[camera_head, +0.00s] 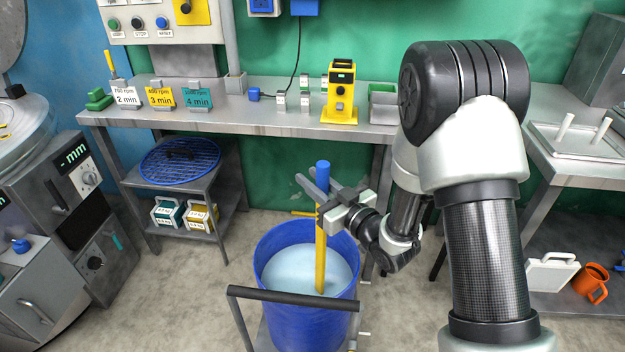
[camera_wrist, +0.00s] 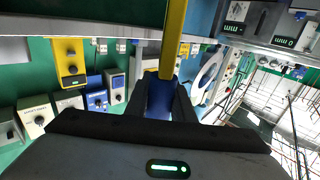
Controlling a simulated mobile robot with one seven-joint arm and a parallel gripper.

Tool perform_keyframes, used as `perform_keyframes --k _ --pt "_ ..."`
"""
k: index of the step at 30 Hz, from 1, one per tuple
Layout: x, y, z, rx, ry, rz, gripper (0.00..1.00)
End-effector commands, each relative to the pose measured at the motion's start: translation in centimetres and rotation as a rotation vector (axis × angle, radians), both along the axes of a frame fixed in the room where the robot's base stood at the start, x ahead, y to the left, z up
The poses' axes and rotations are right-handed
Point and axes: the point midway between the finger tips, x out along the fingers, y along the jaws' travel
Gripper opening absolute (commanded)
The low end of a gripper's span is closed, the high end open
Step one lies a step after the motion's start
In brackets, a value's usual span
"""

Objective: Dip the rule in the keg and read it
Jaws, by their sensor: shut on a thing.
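The rule (camera_head: 320,262) is a long yellow stick with a blue top end. It stands about upright, with its lower end inside the blue keg (camera_head: 262,252), at or in the pale blue liquid (camera_head: 288,272). I cannot tell how deep it reaches. No marks on the rule can be read.
The keg stands on a cart with a dark handle (camera_head: 292,296) in front. Behind is a steel bench (camera_head: 230,118) with time cards and a yellow device (camera_head: 341,92). A blue mesh lid (camera_head: 180,160) lies on a side stand at left. Floor is clear left of the keg.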

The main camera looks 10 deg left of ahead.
Motion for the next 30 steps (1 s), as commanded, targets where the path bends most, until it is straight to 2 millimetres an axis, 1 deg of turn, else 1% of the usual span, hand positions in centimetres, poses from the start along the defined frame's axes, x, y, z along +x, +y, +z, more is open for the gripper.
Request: perform_keyframes --k 1,5,30 --pt "0.0 0.0 -1.0 0.001 -0.001 -0.001 0.02" --pt "0.1 0.0 -1.9 -0.001 0.002 -0.001 0.02" --pt "0.0 0.0 -10.3 0.001 0.002 -0.001 0.02"
